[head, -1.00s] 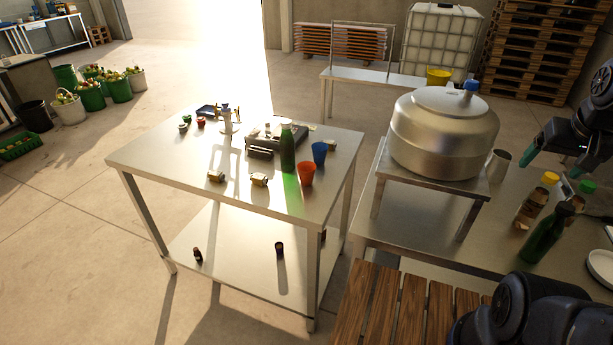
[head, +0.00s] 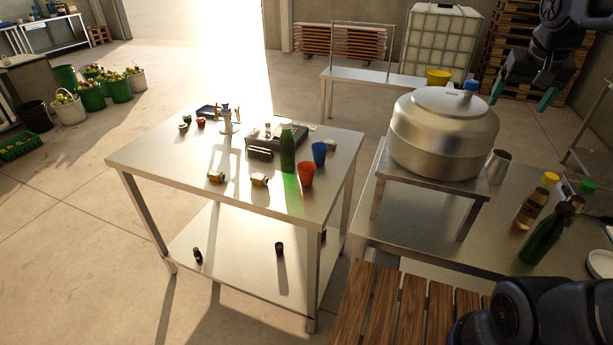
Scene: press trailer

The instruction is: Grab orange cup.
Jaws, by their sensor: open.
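The orange cup (head: 306,173) stands upright near the right front edge of the steel table (head: 150,157). It is just right of a green bottle (head: 288,150) and in front of a blue cup (head: 319,152). My gripper (head: 521,92) is in the upper right of the head view, far from the orange cup. Its two green-tipped fingers are spread apart with nothing between them.
A large steel vat (head: 444,135) on a stand lies between my gripper and the orange cup. A second green bottle (head: 547,235), an amber bottle (head: 532,208) and a metal cup (head: 497,166) stand on the right-hand counter.

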